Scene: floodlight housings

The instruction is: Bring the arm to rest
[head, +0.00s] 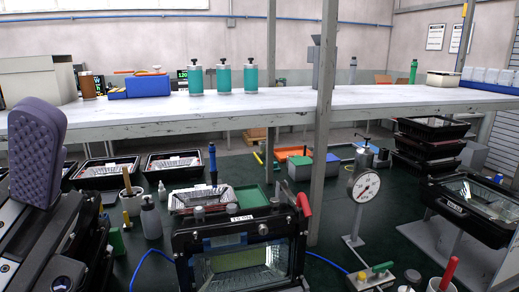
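A large dark mechanism fills the lower left of the head view, very close to the camera. It carries an upright purple dimpled pad, which looks like one finger of my gripper (37,150). Only this one pad shows clearly, and a second finger cannot be made out. I cannot tell whether the gripper is open or shut, and nothing is seen held against the pad. The black parts below it (35,240) look like my own arm or gripper body and run out of the frame.
A black glass-fronted housing (240,262) with a red handle stands front centre, beside a dial gauge (364,187) and grey post (322,120). More housings (482,207) sit right. A long white bench (300,100) bears teal canisters (223,78). Green surface shows between items.

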